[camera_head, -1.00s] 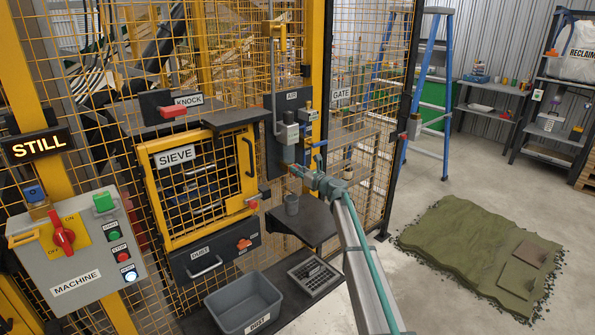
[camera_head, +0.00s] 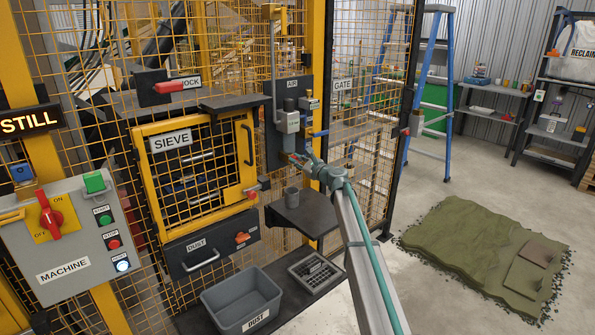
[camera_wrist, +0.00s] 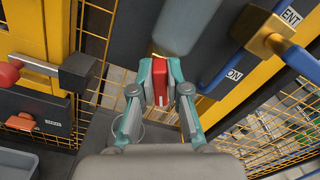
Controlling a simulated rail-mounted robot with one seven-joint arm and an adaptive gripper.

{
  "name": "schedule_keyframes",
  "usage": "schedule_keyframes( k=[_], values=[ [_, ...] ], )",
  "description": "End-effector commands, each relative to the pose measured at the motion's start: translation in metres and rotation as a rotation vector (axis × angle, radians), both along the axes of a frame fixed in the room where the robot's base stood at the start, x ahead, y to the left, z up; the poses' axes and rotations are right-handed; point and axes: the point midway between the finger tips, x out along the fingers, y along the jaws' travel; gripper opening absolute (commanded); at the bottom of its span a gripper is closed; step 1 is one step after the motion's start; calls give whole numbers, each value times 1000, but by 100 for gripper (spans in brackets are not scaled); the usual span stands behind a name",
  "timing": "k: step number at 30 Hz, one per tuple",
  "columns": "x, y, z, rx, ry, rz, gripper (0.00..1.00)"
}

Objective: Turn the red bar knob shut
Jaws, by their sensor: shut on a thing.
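The red bar knob (camera_wrist: 160,80) sits below the grey-blue bowl (camera_wrist: 186,25) of the air unit, with a bit of brass showing just above it. In the wrist view my gripper (camera_wrist: 162,82) has one teal finger on each side of the knob, shut on it. In the head view my gripper (camera_head: 297,158) is at the lower part of the black AIR panel (camera_head: 276,150), below the grey filter unit (camera_head: 289,121). Only a little red shows between the fingertips there. The fingers hide the knob's sides.
A blue lever (camera_wrist: 232,62) with a brass hub (camera_wrist: 265,38) is close on the right, beside ON and VENT labels. A red-ended dark latch (camera_wrist: 78,72) is on the left. A grey cup (camera_head: 292,196) stands on the black shelf (camera_head: 312,216) below my gripper.

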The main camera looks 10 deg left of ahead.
Motion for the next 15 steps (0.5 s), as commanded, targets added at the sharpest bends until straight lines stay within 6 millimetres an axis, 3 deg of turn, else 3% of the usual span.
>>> schedule_keyframes(
  k=[1,15],
  values=[
    [0,0,-8,-29,-35,0,0],
    [-3,3,-11,-331,-364,0,0]
  ],
)
